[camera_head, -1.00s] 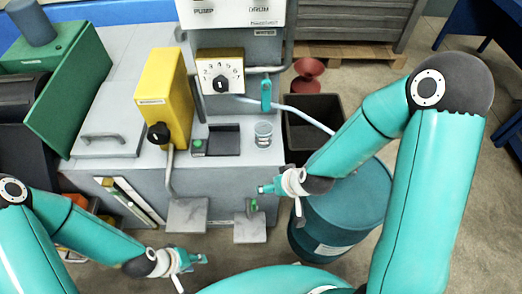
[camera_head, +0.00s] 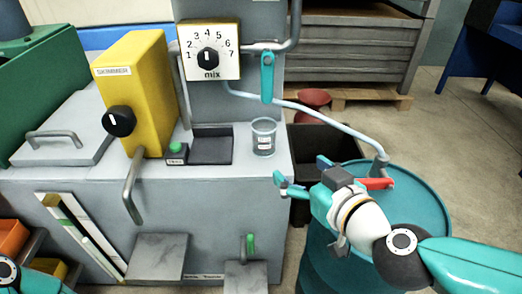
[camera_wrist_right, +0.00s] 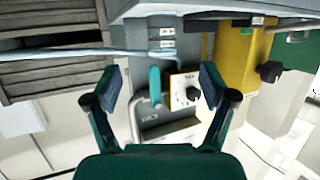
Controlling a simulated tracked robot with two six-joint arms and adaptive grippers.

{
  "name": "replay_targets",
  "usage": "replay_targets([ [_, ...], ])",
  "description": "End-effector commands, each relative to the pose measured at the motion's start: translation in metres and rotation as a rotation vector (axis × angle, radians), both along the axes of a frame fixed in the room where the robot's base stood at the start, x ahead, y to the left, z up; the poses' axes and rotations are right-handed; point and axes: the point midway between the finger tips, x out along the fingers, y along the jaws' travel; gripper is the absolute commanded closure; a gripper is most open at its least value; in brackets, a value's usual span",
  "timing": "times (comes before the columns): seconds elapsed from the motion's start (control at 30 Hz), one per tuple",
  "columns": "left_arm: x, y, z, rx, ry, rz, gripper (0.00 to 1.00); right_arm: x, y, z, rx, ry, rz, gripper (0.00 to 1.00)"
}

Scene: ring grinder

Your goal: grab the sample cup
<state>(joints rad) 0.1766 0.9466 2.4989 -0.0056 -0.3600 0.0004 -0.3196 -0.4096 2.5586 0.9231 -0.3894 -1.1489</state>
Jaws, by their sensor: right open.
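The sample cup (camera_head: 264,137) is a small clear grey cup with a label. It stands upright near the right edge of the machine's grey ledge, right of a dark square recess (camera_head: 211,146). My right gripper (camera_head: 301,170) is open and empty, to the right of and lower in the picture than the cup, apart from it. The right wrist view shows its two fingers (camera_wrist_right: 161,82) spread wide; I cannot make out the cup there. Only part of my left arm shows at the bottom left corner of the head view, and its gripper is out of frame.
A teal drum (camera_head: 430,200) stands behind my right gripper, with a pale hose (camera_head: 330,128) running to it. A teal lever (camera_head: 267,78) hangs above the cup. A mix dial (camera_head: 208,55) and a yellow box (camera_head: 140,90) are to the left. A dark bin (camera_head: 335,143) is behind.

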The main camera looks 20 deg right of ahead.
Motion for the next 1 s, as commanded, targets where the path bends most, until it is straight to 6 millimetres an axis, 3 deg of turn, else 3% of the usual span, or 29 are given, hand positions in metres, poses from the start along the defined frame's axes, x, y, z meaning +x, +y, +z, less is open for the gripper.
replay_targets([
  [0.33,0.000,0.000,0.018,0.000,0.000,0.000,0.60,0.027,0.003,-0.006,-0.002,0.006,0.003,0.17],
  [0.87,0.000,0.000,0.083,0.000,0.000,0.000,0.60,0.080,0.010,-0.019,-0.001,0.007,0.004,0.17],
  [1.0,0.000,0.000,0.084,0.000,0.000,0.000,0.60,0.098,0.012,-0.028,0.001,0.002,0.005,0.17],
])
